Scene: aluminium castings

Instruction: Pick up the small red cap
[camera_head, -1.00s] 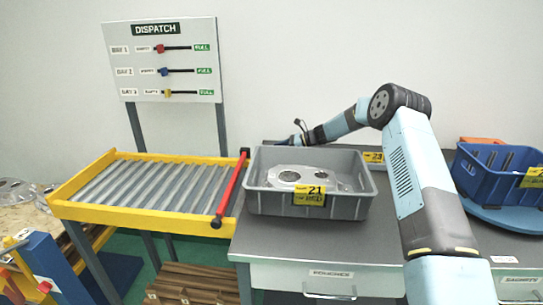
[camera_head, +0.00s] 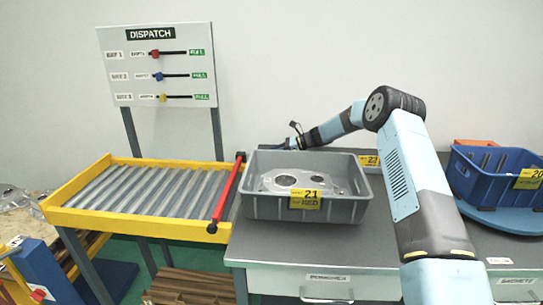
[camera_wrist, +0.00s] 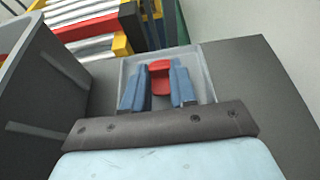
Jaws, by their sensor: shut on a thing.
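The small red cap (camera_wrist: 160,77) shows in the wrist view between the two blue fingers of my gripper (camera_wrist: 160,82). The fingers are shut on it. Behind and around them is a shallow light-grey tray (camera_wrist: 207,62) on the dark table; I cannot tell whether the cap touches the tray. In the head view my arm reaches behind the grey crate (camera_head: 305,207), and its blue fingertips (camera_head: 281,146) show just past the crate's far left corner. The cap itself is hidden in that view.
The grey crate, labelled 21, holds a metal casting (camera_head: 290,180) and stands close beside my gripper. A roller conveyor (camera_head: 140,192) with a red bar (camera_head: 227,193) lies to the left. A blue crate (camera_head: 490,180) stands at the right. Bare table (camera_head: 300,248) lies in front.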

